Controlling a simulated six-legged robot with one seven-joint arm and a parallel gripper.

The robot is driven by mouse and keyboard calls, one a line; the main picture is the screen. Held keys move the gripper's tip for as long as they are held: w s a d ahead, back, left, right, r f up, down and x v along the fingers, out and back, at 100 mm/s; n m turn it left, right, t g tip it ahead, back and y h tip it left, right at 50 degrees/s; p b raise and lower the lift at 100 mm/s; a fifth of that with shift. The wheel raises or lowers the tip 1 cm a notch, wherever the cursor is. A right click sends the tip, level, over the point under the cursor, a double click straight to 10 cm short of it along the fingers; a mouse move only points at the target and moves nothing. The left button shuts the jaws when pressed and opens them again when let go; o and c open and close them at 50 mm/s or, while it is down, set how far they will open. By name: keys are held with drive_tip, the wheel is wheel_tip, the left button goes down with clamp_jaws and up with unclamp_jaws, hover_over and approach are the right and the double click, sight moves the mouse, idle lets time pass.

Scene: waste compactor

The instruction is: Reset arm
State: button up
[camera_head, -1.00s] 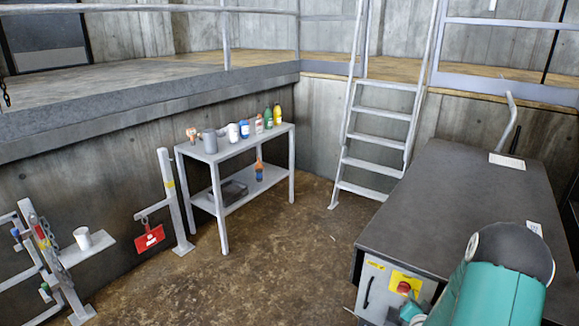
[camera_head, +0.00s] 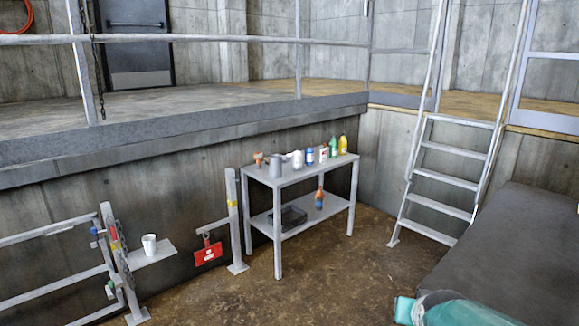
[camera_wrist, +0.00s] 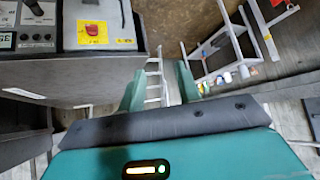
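My gripper (camera_wrist: 160,88) shows in the wrist view with its two teal fingers apart. Only the distant ladder and floor show between them, so it is open and empty. In the head view, part of my teal arm (camera_head: 460,311) shows at the bottom right, over the near side of the dark machine top (camera_head: 510,240); the gripper itself is not clear there. The wrist view shows the machine's front with a red button (camera_wrist: 92,29) on a yellow plate, left of my gripper.
A metal table (camera_head: 262,176) with several bottles stands by the wall. A ladder (camera_head: 447,180) leans on the raised platform. The floor (camera_head: 300,290) between is clear.

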drive_tip(key=s+a+r+n+g+y, duration=0.1)
drive_tip(key=s+a+r+n, duration=0.1)
drive_tip(key=s+a, duration=0.3)
drive_tip(key=s+a+r+n+g+y, duration=0.1)
drive_tip(key=s+a+r, duration=0.2)
drive_tip(key=s+a, duration=0.3)
drive_tip(key=s, duration=0.5)
drive_tip(key=shift+r+n+g, duration=0.3)
drive_tip(key=shift+n, duration=0.1)
drive_tip(key=shift+s, duration=0.1)
